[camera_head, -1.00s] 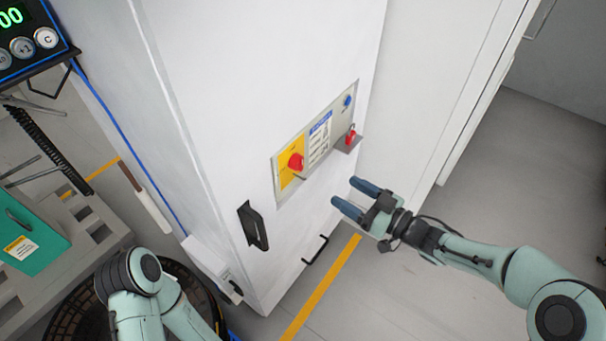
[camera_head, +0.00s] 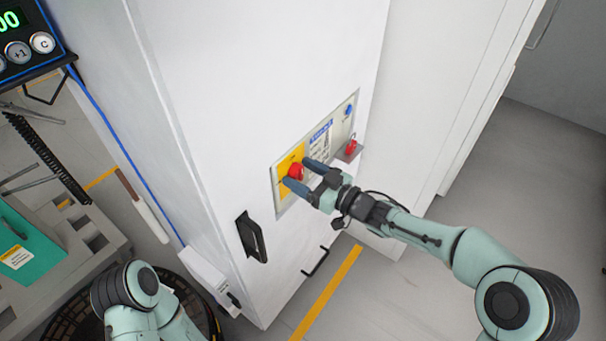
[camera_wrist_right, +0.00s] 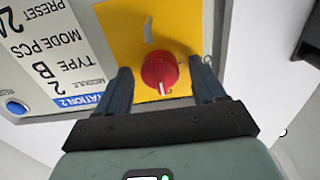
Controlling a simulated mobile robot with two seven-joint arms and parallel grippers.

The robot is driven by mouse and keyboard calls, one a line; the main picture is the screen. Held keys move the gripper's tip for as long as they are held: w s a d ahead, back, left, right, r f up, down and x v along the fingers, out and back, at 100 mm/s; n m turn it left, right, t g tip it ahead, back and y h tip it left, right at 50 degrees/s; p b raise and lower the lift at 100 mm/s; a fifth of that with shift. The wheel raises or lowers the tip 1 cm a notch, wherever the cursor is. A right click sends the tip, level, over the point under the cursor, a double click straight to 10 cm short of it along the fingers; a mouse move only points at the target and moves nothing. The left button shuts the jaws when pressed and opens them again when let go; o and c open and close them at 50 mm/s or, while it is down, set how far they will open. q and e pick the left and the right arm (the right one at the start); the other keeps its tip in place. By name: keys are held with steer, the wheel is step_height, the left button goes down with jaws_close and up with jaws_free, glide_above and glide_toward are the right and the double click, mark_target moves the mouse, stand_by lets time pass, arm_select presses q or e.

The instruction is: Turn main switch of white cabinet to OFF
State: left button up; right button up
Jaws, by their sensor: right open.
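The white cabinet (camera_head: 210,90) stands upright in the middle of the head view. Its panel carries a red rotary main switch (camera_head: 296,171) on a yellow plate (camera_head: 281,171). In the right wrist view the red knob (camera_wrist_right: 160,72) sits between my fingers, with a white pointer mark toward its lower edge. My right gripper (camera_head: 301,174) is open, with one finger on each side of the knob. I cannot tell whether the fingers touch it. My left arm shows at the bottom left, but its gripper is not in view.
A red padlock (camera_head: 351,147) hangs at a small shelf right of the switch, and a blue button (camera_head: 348,110) is above it. A black door handle (camera_head: 251,237) is below left. A teal box (camera_head: 25,245) stands far left. Floor at right is clear.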

steer(key=shift+a, duration=0.1)
steer(key=c, duration=1.1)
steer(key=shift+o, duration=0.2)
steer(key=shift+n+b, duration=0.4)
steer(key=shift+n, duration=0.1)
arm_select(q)
steer(key=w+a+f+t+y+b, duration=0.1)
steer(key=w+a+f+t+b, duration=0.15)
steer(key=w+f, duration=0.2)
steer(key=w+a+f+t+y+b, duration=0.1)
steer(key=w+a+f+b, duration=0.25)
steer(key=w, duration=0.25)
arm_select(e)
steer(key=n, duration=1)
steer(key=shift+f+b, duration=0.2)
steer(key=shift+b, duration=0.2)
steer(key=n+b, duration=0.3)
steer(key=n, duration=0.2)
steer(key=shift+r+n+b, duration=0.1)
steer(key=shift+n+b, duration=0.25)
steer(key=shift+n, duration=0.05)
arm_select(q)
steer(key=s+f+n+g, duration=0.1)
steer(key=s+f+g, duration=0.3)
steer(key=s+f, duration=0.4)
steer(key=shift+s+a+h+b, duration=0.3)
steer(key=shift+s+b, duration=0.1)
steer(key=shift+s, duration=0.7)
arm_select(e)
steer(key=shift+n, duration=0.7)
